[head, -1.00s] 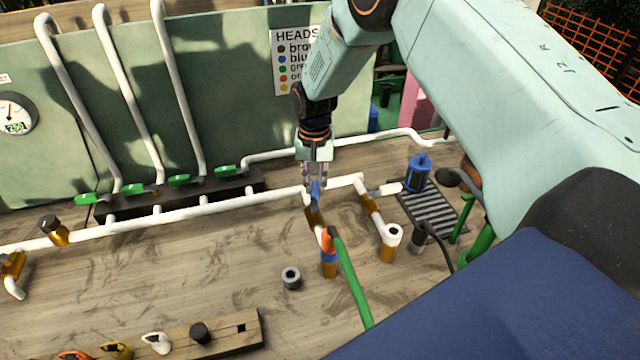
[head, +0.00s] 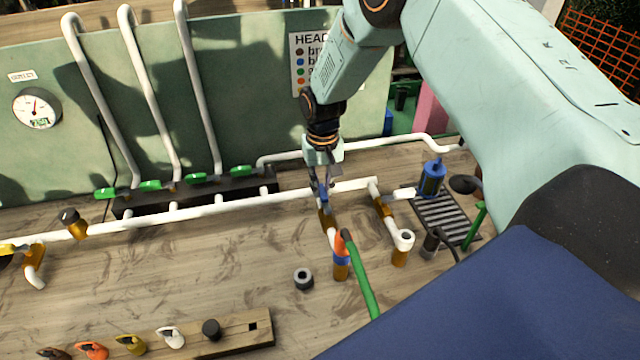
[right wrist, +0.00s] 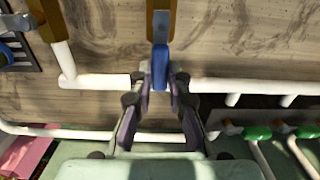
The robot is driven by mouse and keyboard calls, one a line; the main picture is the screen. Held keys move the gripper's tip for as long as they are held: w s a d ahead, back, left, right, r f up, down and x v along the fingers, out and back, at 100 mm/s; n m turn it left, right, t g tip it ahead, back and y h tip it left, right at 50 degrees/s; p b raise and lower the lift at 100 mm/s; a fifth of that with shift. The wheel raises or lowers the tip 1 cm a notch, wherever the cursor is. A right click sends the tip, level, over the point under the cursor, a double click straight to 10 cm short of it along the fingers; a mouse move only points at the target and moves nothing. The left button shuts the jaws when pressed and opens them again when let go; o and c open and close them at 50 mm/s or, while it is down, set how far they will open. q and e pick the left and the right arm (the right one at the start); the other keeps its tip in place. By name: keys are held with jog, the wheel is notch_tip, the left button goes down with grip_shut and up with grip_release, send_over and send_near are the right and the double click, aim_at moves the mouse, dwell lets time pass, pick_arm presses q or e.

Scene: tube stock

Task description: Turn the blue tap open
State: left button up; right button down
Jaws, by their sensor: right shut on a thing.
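The blue tap's handle (head: 323,194) sits on a brown valve body (head: 326,216) on the branch below the white main pipe. In the right wrist view the blue handle (right wrist: 160,67) runs in line with the brown body (right wrist: 160,20) behind it. My right gripper (head: 323,186) comes down from above and is shut on the blue handle. In the right wrist view its fingers (right wrist: 160,88) close in from both sides of the handle. The fingers hide part of the handle. My left gripper is not in view.
A white-capped outlet (head: 403,242) and a blue canister (head: 432,178) stand to the right. Green-handled valves (head: 196,178) line the back. A loose grey ring (head: 303,279) lies on the bench.

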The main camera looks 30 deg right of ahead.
aim_at(322, 189)
jog(key=c, duration=1.3)
grip_release()
jog(key=shift+w+f, duration=0.1)
jog(key=shift+w, duration=0.05)
notch_tip(322, 189, up, 12)
jog(key=shift+r, duration=0.1)
jog(key=shift+s, duration=0.2)
